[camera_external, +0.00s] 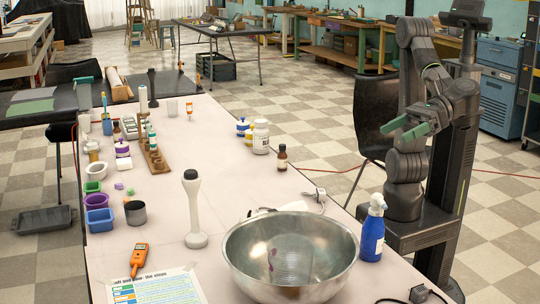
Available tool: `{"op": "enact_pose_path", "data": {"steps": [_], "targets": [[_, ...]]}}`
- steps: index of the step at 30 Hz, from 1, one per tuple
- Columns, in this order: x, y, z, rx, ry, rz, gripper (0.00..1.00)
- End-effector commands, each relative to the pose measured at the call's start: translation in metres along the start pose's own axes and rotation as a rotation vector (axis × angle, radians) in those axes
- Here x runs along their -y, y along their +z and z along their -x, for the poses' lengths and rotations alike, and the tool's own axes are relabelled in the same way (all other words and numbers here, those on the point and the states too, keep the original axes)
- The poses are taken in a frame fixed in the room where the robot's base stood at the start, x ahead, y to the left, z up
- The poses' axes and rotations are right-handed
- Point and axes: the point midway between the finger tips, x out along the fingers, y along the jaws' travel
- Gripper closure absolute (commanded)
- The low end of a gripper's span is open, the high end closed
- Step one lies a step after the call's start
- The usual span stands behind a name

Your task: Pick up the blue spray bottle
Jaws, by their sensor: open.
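The blue spray bottle (372,232) stands upright near the right edge of the table, with a pale grey-white spray head on top. It is just right of the large metal bowl. My gripper (404,129) is above and behind the bottle, off the table's right side. Its two green fingers are spread apart with nothing between them. The gripper is well clear of the bottle and points to the left over the table edge.
The large metal bowl (290,254) stands close beside the bottle. A white stick blender (195,212) stands left of it. A brown bottle (282,158) and white jars are farther back. A cable lies near the right edge. The table middle is mostly clear.

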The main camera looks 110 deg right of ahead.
Motion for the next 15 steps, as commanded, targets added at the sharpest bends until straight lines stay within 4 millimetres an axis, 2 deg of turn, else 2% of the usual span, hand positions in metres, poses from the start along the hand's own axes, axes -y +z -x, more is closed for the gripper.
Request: {"op": "enact_pose_path", "data": {"steps": [1,12,15], "targets": [[0.003,-0.014,0.004,0.047,0.036,0.028,0.23],[0.009,-0.021,0.052,0.341,0.203,0.174,0.23],[0.012,-0.049,0.040,0.338,0.196,0.189,0.23]]}}
